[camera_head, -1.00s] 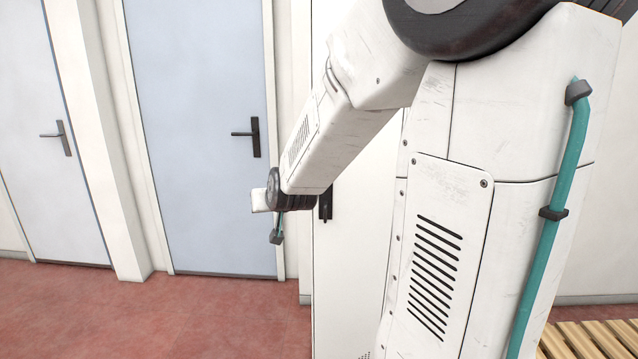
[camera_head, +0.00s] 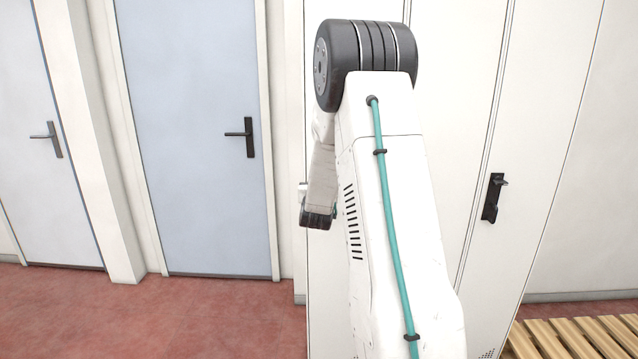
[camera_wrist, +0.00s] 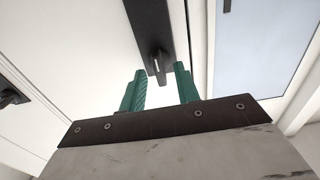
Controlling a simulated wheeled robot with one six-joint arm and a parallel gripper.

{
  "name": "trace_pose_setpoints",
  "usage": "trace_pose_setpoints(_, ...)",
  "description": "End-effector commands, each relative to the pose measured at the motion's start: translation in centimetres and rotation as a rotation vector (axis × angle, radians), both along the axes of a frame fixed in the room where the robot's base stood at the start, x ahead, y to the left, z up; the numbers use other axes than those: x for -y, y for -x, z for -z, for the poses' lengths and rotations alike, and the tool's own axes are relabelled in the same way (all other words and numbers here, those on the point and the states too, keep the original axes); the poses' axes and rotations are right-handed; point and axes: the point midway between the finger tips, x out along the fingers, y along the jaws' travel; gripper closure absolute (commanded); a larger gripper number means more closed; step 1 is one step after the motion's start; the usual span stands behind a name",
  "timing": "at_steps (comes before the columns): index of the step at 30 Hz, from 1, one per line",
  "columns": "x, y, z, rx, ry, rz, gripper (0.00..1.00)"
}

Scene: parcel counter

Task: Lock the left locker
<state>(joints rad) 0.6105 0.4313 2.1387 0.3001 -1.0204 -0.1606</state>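The left locker (camera_head: 440,120) is a tall white door, partly covered by my arm in the head view. Its door looks closed. Its dark handle plate (camera_wrist: 147,20) shows in the wrist view, with a small dark turning piece (camera_wrist: 158,62) at its end. My gripper (camera_wrist: 160,72) is open, its two green fingers apart and pointing at the plate. The turning piece appears in the gap between the fingertips, with a gap on both sides; how deep it sits between them is unclear. In the head view my arm hides that handle and the fingers.
The right locker (camera_head: 545,110) stands closed beside it, with a black handle (camera_head: 493,197). A blue-grey door (camera_head: 190,120) and another pale door (camera_head: 45,90) are at the left. A slatted wooden bench (camera_head: 575,338) is at the lower right. Red floor (camera_head: 200,315) at the left is clear.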

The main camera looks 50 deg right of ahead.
Motion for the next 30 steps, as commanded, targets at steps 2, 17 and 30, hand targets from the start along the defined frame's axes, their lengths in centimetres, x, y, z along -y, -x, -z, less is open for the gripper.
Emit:
trace_pose_setpoints(2,0.53,-0.45,0.05,0.000,0.000,0.000,0.68)
trace_pose_setpoints(17,0.86,-0.78,-0.01,0.000,0.000,-0.001,1.00)
trace_pose_setpoints(30,0.82,-0.81,0.00,-0.052,0.043,-0.001,1.00)
